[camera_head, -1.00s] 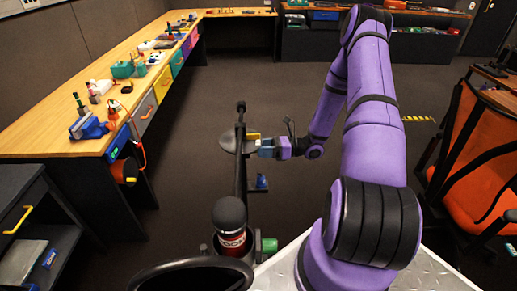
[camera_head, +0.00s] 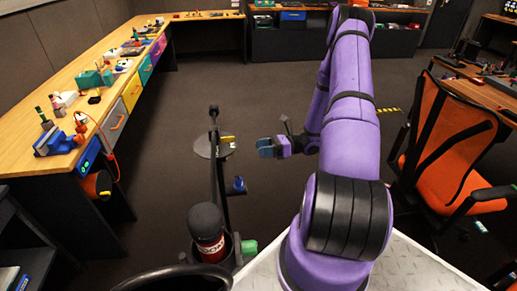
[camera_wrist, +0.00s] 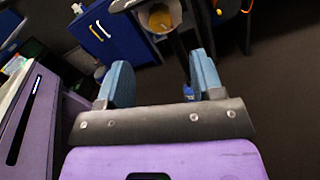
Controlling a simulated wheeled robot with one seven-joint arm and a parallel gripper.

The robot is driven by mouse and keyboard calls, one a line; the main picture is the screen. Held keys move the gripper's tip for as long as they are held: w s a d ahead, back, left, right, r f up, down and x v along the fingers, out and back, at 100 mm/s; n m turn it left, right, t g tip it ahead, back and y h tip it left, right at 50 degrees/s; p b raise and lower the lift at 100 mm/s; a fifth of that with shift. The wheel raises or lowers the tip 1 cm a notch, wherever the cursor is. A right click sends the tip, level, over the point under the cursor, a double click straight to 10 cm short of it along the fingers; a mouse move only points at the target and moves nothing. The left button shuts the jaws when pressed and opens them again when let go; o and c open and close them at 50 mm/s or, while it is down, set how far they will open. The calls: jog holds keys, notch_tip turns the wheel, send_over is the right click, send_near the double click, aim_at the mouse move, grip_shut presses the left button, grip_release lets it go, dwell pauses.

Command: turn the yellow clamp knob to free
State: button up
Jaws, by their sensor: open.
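A small yellow part (camera_head: 227,139), which looks like the clamp knob, sits beside the dark upright pole (camera_head: 214,170) in the head view. It is too small there to tell its turn position. My gripper (camera_head: 267,147) has blue fingers and is to the right of the yellow part, apart from it. In the wrist view my gripper (camera_wrist: 163,78) is open, its two blue fingers spread with nothing between them. A yellowish round thing (camera_wrist: 160,18) shows beyond the fingers; I cannot tell whether it is the knob.
A grey disc (camera_head: 206,150) lies around the pole's far end, and a small blue part (camera_head: 238,185) is on its right. A long wooden bench (camera_head: 75,88) runs along the left. An orange chair (camera_head: 450,145) stands at right. The floor beyond is open.

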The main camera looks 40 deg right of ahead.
jog(key=w+a+n, duration=0.5)
jog(key=w+a, duration=0.1)
jog(key=a, duration=0.2)
jog(key=shift+a, duration=0.35)
dwell(0.4)
jog(key=shift+s, duration=0.1)
jog(key=c, duration=0.9)
jog(key=shift+m, duration=2.4)
jog(key=o, duration=0.9)
